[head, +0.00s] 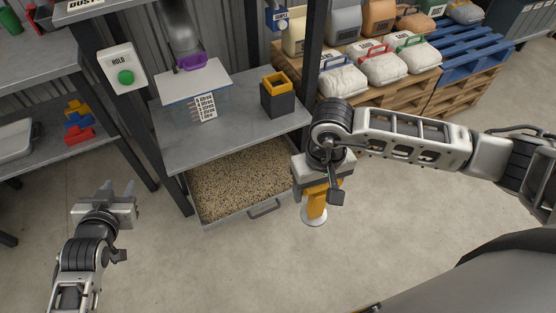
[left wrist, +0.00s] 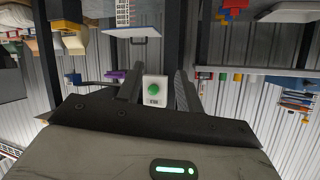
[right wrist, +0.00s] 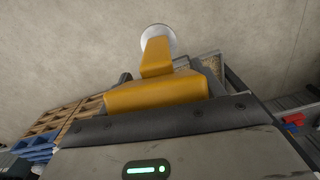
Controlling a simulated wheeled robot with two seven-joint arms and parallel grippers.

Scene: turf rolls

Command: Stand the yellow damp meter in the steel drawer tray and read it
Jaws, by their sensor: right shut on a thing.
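The yellow damp meter (head: 315,202) has a white round foot at its lower end. My right gripper (head: 322,184) is shut on its upper part and holds it foot down, to the right of the steel drawer tray. In the right wrist view the meter (right wrist: 157,75) fills the jaws. The steel drawer tray (head: 228,220) is pulled out below the bench and full of tan grains; its dark handle is at the front. My left gripper (head: 108,190) is open and empty, left of the tray. In the left wrist view its fingers (left wrist: 158,88) are apart.
The grey bench (head: 235,130) above the tray bears a clear bin with a white lid (head: 195,80) and a black and yellow box (head: 277,93). A HOLD button box (head: 122,70) hangs at left. Bags on pallets (head: 440,75) stand at back right. Floor in front is clear.

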